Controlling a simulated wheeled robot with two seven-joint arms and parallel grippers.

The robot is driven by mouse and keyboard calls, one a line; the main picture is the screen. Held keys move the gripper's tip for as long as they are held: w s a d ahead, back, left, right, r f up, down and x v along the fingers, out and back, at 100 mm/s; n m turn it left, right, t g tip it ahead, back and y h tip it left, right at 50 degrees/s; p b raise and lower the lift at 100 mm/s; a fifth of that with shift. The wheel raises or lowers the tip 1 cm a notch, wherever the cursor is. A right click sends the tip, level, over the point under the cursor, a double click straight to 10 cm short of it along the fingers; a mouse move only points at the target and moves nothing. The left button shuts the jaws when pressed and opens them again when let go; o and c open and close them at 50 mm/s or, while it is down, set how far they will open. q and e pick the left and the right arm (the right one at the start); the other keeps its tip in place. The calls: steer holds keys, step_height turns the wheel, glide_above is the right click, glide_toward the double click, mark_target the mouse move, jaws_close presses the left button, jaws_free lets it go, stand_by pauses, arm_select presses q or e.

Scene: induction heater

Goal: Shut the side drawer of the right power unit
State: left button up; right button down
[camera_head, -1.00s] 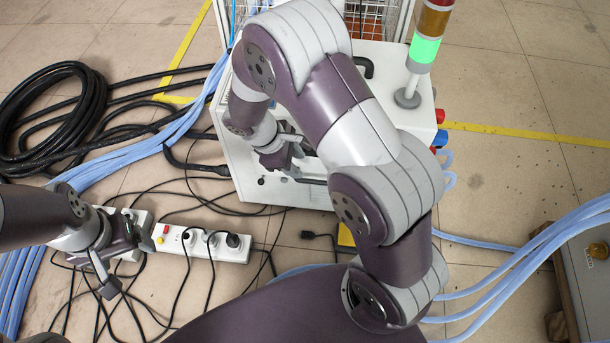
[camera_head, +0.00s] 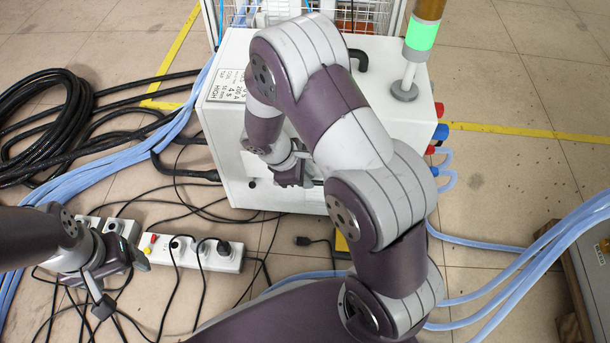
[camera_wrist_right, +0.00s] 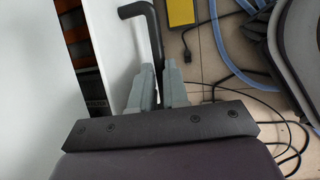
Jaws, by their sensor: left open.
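The right power unit (camera_head: 225,120) is the white box with the lit signal tower, ahead of me in the head view. In the right wrist view its side drawer (camera_wrist_right: 120,50) stands open; a gap with orange and black parts (camera_wrist_right: 85,55) shows beside the white front. A black bar handle (camera_wrist_right: 152,30) runs from the front down between the fingers of my right gripper (camera_wrist_right: 159,85), which look closed on it. In the head view my right gripper (camera_head: 292,172) is at the unit's near side; my arm hides much of the drawer. My left gripper (camera_head: 122,282) is open and empty.
White power strips (camera_head: 190,252) with plugs and black cables lie on the floor near my left gripper. Blue hoses and a coil of black cable (camera_head: 50,110) lie left; more blue hoses (camera_head: 530,255) run right. The signal tower (camera_head: 420,40) stands on the unit.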

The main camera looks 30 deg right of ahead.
steer(key=shift+w, duration=0.15)
steer(key=w+d+p, duration=0.2)
steer(key=w, duration=0.1)
steer(key=shift+r, duration=0.1)
steer(key=c, duration=1.1)
jaws_free()
steer(key=shift+w, duration=0.1)
steer(key=p+v, duration=0.7)
steer(key=v, duration=0.5)
steer(key=shift+r, duration=0.2)
